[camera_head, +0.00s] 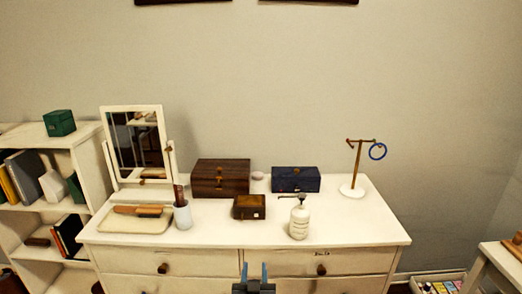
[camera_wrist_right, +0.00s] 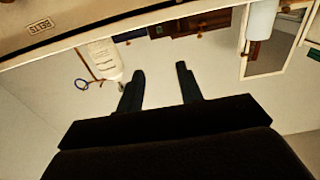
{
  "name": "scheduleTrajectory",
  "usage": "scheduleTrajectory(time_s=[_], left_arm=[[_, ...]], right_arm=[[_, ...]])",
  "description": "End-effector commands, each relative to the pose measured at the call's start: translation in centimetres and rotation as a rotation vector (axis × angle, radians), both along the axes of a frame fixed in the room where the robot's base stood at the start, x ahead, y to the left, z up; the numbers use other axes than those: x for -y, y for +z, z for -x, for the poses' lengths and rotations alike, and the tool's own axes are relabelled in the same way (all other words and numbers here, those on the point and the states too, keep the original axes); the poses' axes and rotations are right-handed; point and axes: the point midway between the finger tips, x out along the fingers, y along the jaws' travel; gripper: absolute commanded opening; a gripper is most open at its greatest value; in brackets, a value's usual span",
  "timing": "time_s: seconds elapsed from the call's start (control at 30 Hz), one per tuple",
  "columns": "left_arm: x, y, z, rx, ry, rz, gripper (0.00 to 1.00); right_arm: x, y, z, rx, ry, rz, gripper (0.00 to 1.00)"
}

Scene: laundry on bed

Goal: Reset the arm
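My right gripper (camera_head: 254,272) shows at the bottom middle of the head view, in front of the white dresser's drawers. Its two blue fingers point up and stand apart with nothing between them. In the right wrist view the same gripper (camera_wrist_right: 160,80) has its dark fingers spread, with a gap between them. That view is upside down and shows the dresser top's items beyond the fingers. My left gripper is not in the head view.
The white dresser (camera_head: 350,230) carries a mirror (camera_head: 137,145), brown box (camera_head: 220,176), blue box (camera_head: 296,179), small wooden box (camera_head: 249,207), pump bottle (camera_head: 299,220), cup (camera_head: 183,215), tray (camera_head: 125,223) and ring stand (camera_head: 357,165). A bookshelf (camera_head: 80,150) stands left.

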Motion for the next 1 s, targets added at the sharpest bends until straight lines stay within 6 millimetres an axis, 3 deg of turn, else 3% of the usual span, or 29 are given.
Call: scheduleTrajectory(time_s=[0.27, 0.67, 0.87, 1.0], left_arm=[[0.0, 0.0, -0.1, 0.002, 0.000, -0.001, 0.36], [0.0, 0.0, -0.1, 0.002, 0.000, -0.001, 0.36], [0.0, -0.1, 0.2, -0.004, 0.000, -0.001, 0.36], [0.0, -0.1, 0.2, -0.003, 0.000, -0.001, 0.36]], right_arm=[[0.9, -1.4, 0.1, -0.074, -0.045, 0.118, 0.36], [2.9, -5.2, 1.6, -0.368, -0.077, 0.179, 0.36], [5.3, -7.4, 4.2, -0.631, -0.028, 0.180, 0.36], [7.5, -9.7, 8.3, -0.844, 0.060, 0.171, 0.36]])
